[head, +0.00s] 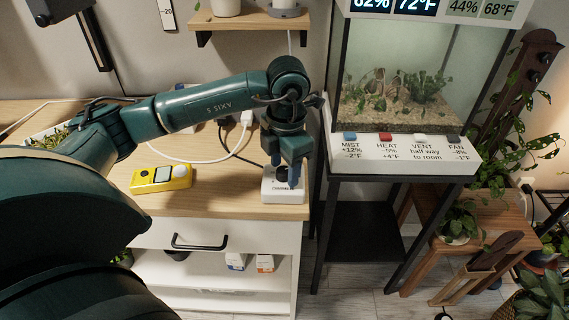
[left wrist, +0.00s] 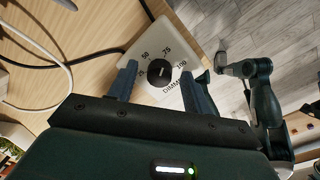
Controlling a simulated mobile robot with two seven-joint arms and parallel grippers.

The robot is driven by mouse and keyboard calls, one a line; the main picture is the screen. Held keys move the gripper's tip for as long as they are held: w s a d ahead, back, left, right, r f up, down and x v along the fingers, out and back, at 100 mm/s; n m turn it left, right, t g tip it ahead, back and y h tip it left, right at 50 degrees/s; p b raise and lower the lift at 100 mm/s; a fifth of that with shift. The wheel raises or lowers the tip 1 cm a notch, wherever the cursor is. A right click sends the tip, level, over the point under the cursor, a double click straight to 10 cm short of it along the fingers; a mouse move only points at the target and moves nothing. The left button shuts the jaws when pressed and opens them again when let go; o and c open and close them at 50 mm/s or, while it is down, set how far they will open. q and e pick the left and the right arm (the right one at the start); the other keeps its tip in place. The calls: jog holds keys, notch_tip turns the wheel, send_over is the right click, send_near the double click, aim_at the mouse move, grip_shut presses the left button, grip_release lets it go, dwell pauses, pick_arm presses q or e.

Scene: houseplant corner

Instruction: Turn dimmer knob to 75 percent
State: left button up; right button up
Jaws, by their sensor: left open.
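The white dimmer box (head: 283,196) sits at the front right corner of the wooden cabinet top. In the left wrist view its round black knob (left wrist: 161,74) shows, ringed by printed marks including 50, 75 and 100. A small pale mark shows on the knob, but I cannot tell which number it points at. My left gripper (head: 284,176) is above the dimmer, pointing down and open. In the left wrist view its two fingers (left wrist: 159,70) stand on either side of the knob, apart from it. What may be my right arm shows at the right there; its jaws are unclear.
A yellow meter (head: 161,178) lies left of the dimmer. White and black cables run behind it. A terrarium (head: 395,95) with labelled buttons stands on a black stand to the right. A wall shelf (head: 250,20) hangs above. The cabinet's front edge is close to the dimmer.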

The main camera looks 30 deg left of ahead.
aim_at(286, 172)
pick_arm(q)
jog(key=shift+r, duration=0.1)
notch_tip(286, 172, up, 13)
jog(key=p, duration=0.1)
jog(key=shift+s+d, duration=0.2)
jog(key=shift+d, duration=0.1)
dwell(0.3)
